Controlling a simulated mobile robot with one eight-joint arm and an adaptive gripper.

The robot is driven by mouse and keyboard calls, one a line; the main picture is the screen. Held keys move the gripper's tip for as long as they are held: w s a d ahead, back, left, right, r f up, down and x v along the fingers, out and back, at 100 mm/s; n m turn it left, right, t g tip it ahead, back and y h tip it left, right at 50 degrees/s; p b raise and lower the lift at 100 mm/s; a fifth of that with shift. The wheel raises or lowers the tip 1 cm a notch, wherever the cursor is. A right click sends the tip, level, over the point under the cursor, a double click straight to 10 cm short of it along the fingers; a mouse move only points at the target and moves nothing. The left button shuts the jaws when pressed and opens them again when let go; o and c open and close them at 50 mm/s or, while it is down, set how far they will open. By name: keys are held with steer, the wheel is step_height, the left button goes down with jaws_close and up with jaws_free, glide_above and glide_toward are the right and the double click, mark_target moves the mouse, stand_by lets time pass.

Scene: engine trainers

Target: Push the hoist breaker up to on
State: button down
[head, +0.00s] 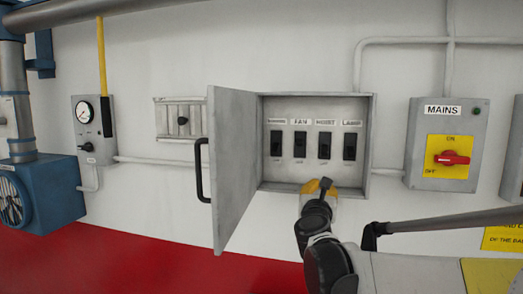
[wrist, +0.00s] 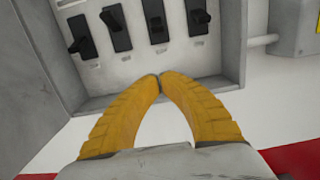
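The hoist breaker (head: 325,145) is a black switch under the label HOIST, third from the left in the open grey breaker box. It also shows in the wrist view (wrist: 156,20) near the top edge. Its exact lever position is too small to tell. My gripper (head: 320,187) is at the lower edge of the box, below the hoist breaker and apart from it. In the wrist view the yellow fingers (wrist: 160,77) meet at their tips, with nothing between them.
The fan breaker (head: 300,145) and lamp breaker (head: 349,147) flank the hoist breaker, with another black breaker (head: 276,144) at far left. The box door (head: 235,165) stands open on the left. A mains switch box (head: 440,145) with a red handle is to the right.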

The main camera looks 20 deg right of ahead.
mark_target(321, 169)
steer(key=shift+w+d, duration=0.1)
steer(key=shift+w, duration=0.05)
steer(key=p+x, duration=0.2)
steer(key=x, duration=0.7)
steer(key=shift+s+a+r+p, duration=0.1)
steer(key=shift+s+r+p, duration=0.15)
steer(key=shift+r, duration=0.4)
steer(key=shift+s+a+r+p, duration=0.15)
steer(key=shift+r+p, duration=0.15)
steer(key=shift+r, duration=0.3)
steer(key=shift+s+a+r+p, duration=0.15)
steer(key=shift+r+p, duration=0.1)
steer(key=shift+r, duration=0.4)
steer(key=shift+w+d+f, duration=0.1)
steer(key=shift+w+d, duration=0.1)
steer(key=shift+w, duration=0.05)
steer(key=shift+s, duration=0.1)
steer(key=shift+s+a, duration=0.1)
steer(key=shift+g+p, duration=0.3)
